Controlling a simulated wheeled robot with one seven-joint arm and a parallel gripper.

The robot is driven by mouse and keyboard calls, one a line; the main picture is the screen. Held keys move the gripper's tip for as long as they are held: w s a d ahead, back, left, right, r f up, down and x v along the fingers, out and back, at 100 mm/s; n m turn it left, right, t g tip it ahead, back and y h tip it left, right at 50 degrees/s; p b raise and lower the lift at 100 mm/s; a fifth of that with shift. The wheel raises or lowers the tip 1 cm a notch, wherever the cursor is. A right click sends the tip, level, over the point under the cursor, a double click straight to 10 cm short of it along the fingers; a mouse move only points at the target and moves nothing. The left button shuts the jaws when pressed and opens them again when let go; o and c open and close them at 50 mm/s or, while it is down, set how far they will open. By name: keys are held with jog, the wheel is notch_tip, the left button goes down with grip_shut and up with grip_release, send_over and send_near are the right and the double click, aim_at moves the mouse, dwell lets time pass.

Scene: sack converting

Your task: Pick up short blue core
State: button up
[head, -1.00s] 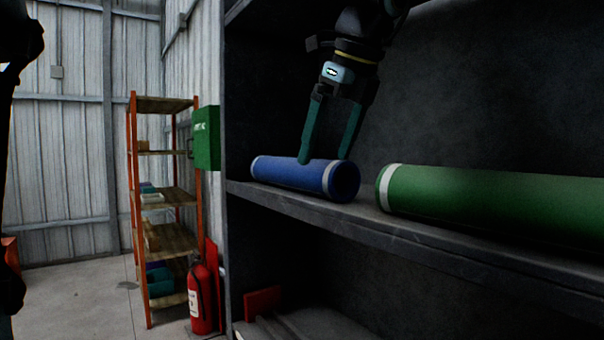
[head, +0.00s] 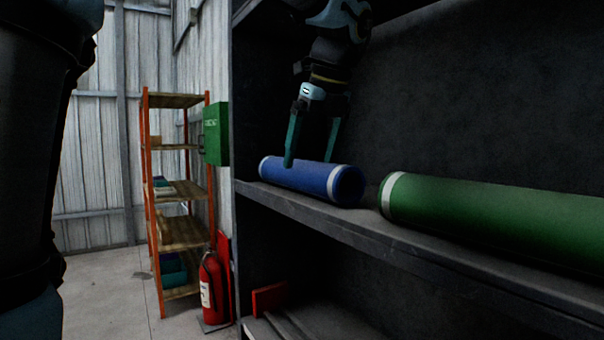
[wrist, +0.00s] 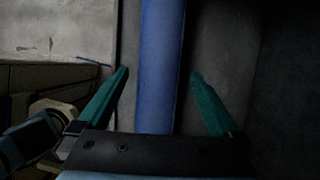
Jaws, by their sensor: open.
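The short blue core (head: 310,178) is a blue tube with white bands near its ends. It lies on the dark shelf (head: 340,220), its open end facing right and toward me. My gripper (head: 310,163) is open and points down over the core, one finger in front of it and the other at its back side. In the wrist view the blue core (wrist: 161,70) runs lengthwise between the open fingers of my gripper (wrist: 160,74), with a gap on both sides. I cannot tell how far the fingertips reach down beside it.
A longer green core (head: 490,212) lies on the same shelf to the right, close to the blue one. The shelf's dark upright (head: 240,150) stands at left. An orange rack (head: 180,190) and a red fire extinguisher (head: 211,285) stand beyond on the floor.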

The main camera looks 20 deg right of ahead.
aim_at(304, 161)
jog(key=shift+w+a+r, duration=0.1)
jog(key=shift+w+a, duration=0.1)
jog(key=shift+w, duration=0.75)
jog(key=shift+s+x, duration=0.1)
jog(key=shift+x, duration=0.65)
jog(key=shift+s+x, duration=0.15)
jog(key=shift+x, duration=0.6)
grip_shut()
